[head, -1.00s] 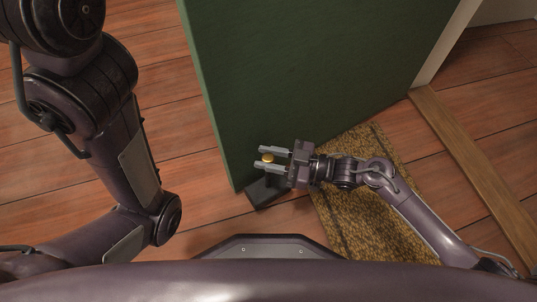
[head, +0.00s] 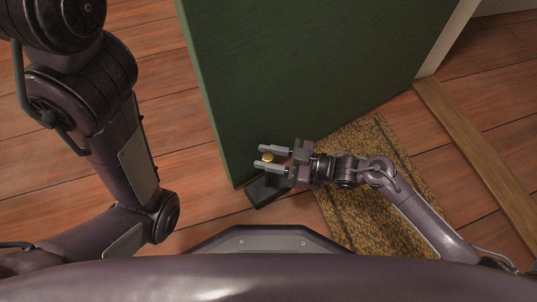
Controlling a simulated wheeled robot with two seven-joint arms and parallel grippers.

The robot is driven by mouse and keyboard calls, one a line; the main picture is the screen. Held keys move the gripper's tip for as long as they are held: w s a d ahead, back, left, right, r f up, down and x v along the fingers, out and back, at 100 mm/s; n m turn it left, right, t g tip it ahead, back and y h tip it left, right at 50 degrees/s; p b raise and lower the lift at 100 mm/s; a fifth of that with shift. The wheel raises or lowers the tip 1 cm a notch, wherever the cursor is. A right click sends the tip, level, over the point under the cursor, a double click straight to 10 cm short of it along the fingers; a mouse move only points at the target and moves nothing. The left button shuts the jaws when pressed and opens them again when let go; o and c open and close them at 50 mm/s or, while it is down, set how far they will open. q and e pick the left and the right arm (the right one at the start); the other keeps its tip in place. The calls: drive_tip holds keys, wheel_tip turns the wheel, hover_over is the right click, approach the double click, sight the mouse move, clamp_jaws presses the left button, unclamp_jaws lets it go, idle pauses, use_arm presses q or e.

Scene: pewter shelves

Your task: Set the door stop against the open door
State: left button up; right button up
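The open green door (head: 310,70) stands across the middle of the head view, its lower free corner near the picture's centre. A dark, wedge-like door stop (head: 262,191) lies on the floor by that corner, close against the door's bottom edge; whether it touches cannot be told. My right gripper (head: 259,158) is above the door stop and hides part of it.
A brown-yellow doormat (head: 345,205) lies on the floor under my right arm. A wooden threshold strip (head: 475,150) runs along the right, beside the white door frame (head: 447,40). The plank floor (head: 190,120) left of the door is clear.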

drive_tip(key=o, duration=0.4)
drive_tip(key=shift+r, duration=0.1)
drive_tip(key=shift+d+r, duration=0.1)
drive_tip(key=shift+d, duration=0.05)
drive_tip(key=p+v, duration=0.4)
drive_tip(key=v, duration=0.7)
drive_tip(key=shift+d+p, duration=0.35)
drive_tip(key=shift+p, duration=0.05)
drive_tip(key=shift+s, duration=0.1)
